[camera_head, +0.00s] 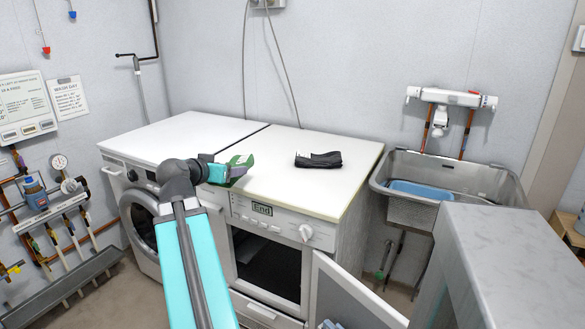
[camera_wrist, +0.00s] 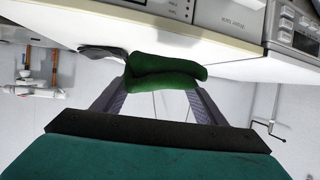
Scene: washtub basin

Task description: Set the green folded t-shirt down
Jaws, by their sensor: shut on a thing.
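The green folded t-shirt (camera_head: 241,160) is at the end of my arm, over the front part of the right machine's white top (camera_head: 290,183) in the head view. In the wrist view the t-shirt (camera_wrist: 165,70) lies across the ends of both fingers as a thick folded bundle. My gripper (camera_head: 232,168) is shut on it; the fingers also show in the wrist view (camera_wrist: 158,90), their tips partly hidden by the cloth. I cannot tell whether the t-shirt touches the white top.
A dark folded cloth (camera_head: 318,160) lies on the same top, right of the t-shirt. The machine's front door (camera_head: 345,296) hangs open below. A washing machine (camera_head: 140,207) stands left. A grey basin (camera_head: 415,209) holds something blue (camera_head: 420,190). A grey block (camera_head: 520,255) fills the right foreground.

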